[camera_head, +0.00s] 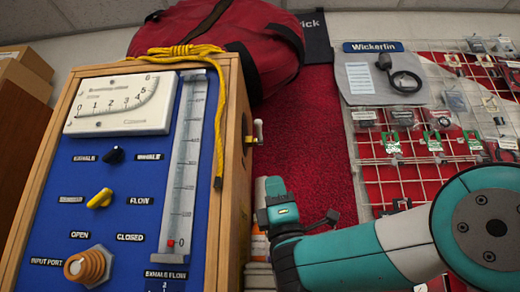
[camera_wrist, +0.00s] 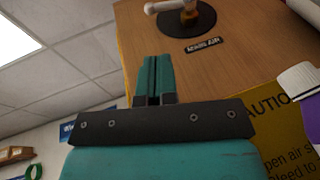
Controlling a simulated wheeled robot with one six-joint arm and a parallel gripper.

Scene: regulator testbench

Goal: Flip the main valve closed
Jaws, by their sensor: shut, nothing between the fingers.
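The main valve (camera_head: 256,133) sits on the right wooden side of the testbench in the head view, a brass fitting with a pale handle. In the wrist view the valve (camera_wrist: 188,14) shows at the top edge on a round black plate, its white handle pointing left and its top cut off. A small black label (camera_wrist: 202,46) is below it. My gripper (camera_head: 272,186) is below the valve and apart from it in the head view. In the wrist view my gripper's (camera_wrist: 153,60) teal fingers are together and empty, in front of the wooden side.
The testbench's blue panel (camera_head: 140,215) carries a gauge, knobs and a tube. A yellow cord (camera_head: 219,130) hangs near its right edge. A red bag (camera_head: 235,50) is on top. A wire grid (camera_head: 400,185) with packets stands right. A yellow caution sign (camera_wrist: 275,130) is beside my gripper.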

